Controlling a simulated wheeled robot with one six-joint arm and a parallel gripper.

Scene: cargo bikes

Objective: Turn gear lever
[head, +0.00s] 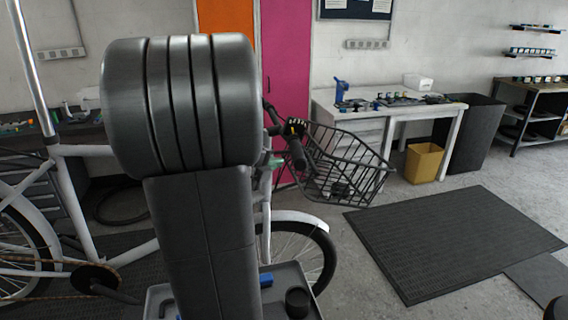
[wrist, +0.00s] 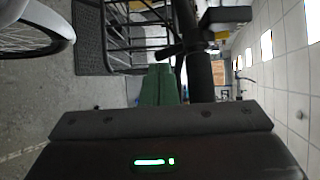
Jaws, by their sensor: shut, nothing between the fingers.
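The white cargo bike (head: 70,190) stands behind my arm, with its handlebar grip (head: 298,156) showing to the right of the arm. In the wrist view the dark handlebar grip (wrist: 200,75) runs just right of my fingers. A short black lever (wrist: 169,51) juts from the bar beyond the fingertips; I cannot tell whether it is the gear lever. A black boxy part (wrist: 226,18) sits further along the bar. My gripper (wrist: 162,68) has its green fingers together and empty, close beside the grip. Contact with the bar or lever cannot be made out.
A black wire basket (head: 345,165) is mounted at the bike's front. A white workbench (head: 388,110) stands behind it, with a yellow bin (head: 424,162) and a dark bin (head: 478,130). A black mat (head: 455,235) lies on open floor at right.

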